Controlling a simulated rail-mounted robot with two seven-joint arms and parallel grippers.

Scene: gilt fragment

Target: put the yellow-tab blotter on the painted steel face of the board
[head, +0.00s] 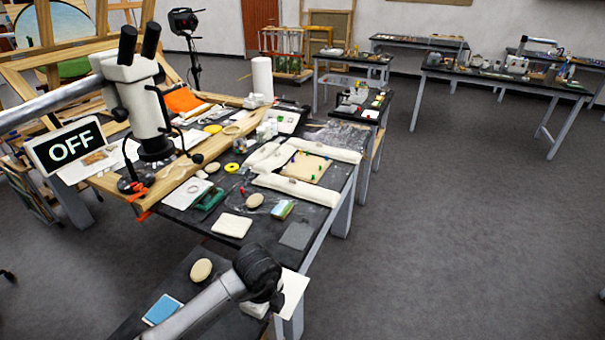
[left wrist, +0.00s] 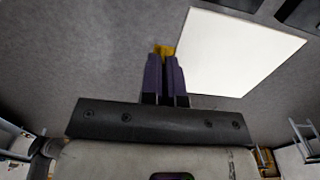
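The blotter is a white square sheet (left wrist: 240,50) with a small yellow tab (left wrist: 164,49) at its edge. My left gripper (left wrist: 165,60) has its dark fingers close together on the yellow tab, and the sheet extends to the right of them in the left wrist view. In the head view the white sheet (head: 293,293) shows beside my left wrist, past the near table corner; the fingers are hidden there. I cannot tell for sure which surface is the board's painted steel face. A tan panel with coloured pins (head: 306,167) lies among white padded bags. My right gripper is not in view.
The dark worktable (head: 262,222) is crowded with a microscope (head: 145,100), a wooden beam (head: 190,160), white bags (head: 297,188), a grey square (head: 296,235) and small boxes. A lower surface holds a blue pad (head: 163,309). Open floor (head: 450,220) lies to the right.

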